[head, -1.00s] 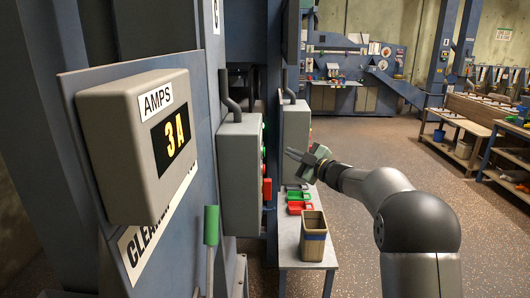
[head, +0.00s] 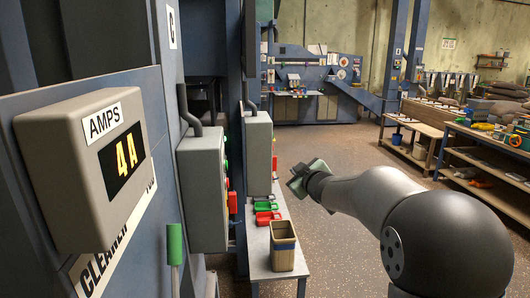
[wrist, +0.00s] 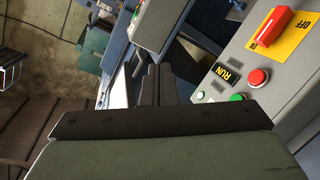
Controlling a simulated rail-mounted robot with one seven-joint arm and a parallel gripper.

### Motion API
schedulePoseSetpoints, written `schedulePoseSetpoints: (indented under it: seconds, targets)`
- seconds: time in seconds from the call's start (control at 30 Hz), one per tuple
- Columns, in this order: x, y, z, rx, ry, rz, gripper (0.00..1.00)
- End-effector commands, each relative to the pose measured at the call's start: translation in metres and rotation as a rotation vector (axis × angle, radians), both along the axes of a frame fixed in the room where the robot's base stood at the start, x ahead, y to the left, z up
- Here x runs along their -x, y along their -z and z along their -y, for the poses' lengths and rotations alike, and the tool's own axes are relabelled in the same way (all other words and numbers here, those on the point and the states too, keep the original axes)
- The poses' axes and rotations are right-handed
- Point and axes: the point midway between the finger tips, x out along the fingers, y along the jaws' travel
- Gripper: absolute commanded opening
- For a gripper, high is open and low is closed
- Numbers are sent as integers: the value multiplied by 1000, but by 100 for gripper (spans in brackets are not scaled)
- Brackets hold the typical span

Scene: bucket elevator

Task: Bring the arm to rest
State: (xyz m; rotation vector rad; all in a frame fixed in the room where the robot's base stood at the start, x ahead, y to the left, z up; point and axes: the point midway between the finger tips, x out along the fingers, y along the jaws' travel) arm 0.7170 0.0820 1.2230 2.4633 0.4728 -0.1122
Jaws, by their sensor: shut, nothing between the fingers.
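My gripper (head: 297,180) is at the end of my arm in the head view, over the floor just right of the grey control boxes. Its fingers are hard to make out there, partly hidden by the green gripper body. In the wrist view my gripper (wrist: 157,84) shows two dark fingers close together, with nothing held. A grey control panel (wrist: 285,75) is to the right of the fingers in the wrist view, apart from them. It carries a red switch handle on a yellow plate, a RUN label, a red button (wrist: 258,78) and green buttons.
The amps box (head: 75,165) reads 4A at the left. A narrow table (head: 262,262) below the gripper bears a tan bin (head: 284,247) and red and green trays (head: 266,212). A loaded shelf (head: 480,165) stands at the right. Open floor (head: 335,150) lies between.

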Motion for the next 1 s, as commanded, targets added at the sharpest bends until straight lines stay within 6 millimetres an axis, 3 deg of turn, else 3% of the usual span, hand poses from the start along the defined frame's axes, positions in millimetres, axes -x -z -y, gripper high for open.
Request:
schedulePoseSetpoints:
  seconds: [0.03,0.1,0.23,0.4,0.5,0.6,0.7,0.8,1.0]
  targets:
    - [30,8,25,-18,116,-99,0]
    - [71,29,53,-42,256,-248,0]
    - [156,71,85,-88,451,-511,0]
    - [276,122,100,-144,621,-843,0]
    - [342,146,97,-175,685,-1023,0]
    - [397,163,91,-199,725,-1173,0]
    - [434,173,85,-216,745,-1278,0]
    - [454,178,81,-225,753,-1336,0]
    - [461,179,80,-226,756,-1359,0]
